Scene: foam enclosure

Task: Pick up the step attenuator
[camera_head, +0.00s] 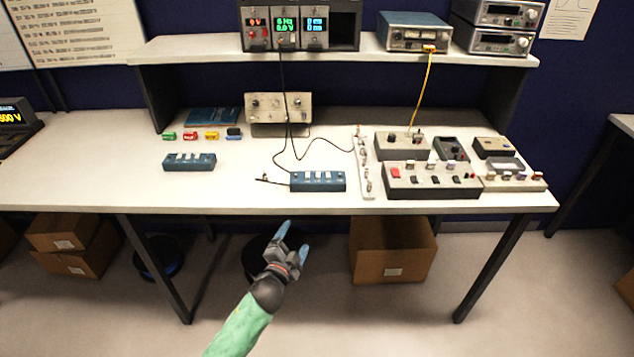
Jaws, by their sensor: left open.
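Two low blue boxes with rows of white switches look like step attenuators. One blue switch box (189,162) lies alone on the left half of the workbench (90,183). The other blue switch box (318,181) lies near the front edge at the middle, with a black cable at its left end. I cannot tell which is meant. My left gripper (293,240) is open and empty, with blue fingertips. In the picture it shows below the bench's front edge, just below the middle blue box. My right gripper is not in view.
Several grey control boxes (431,180) crowd the right side, beside a pale connector strip (364,165). Small coloured blocks (190,136) lie behind the left blue box. A beige instrument (278,108) stands behind. A shelf (200,47) overhangs the back. The bench's left front is clear.

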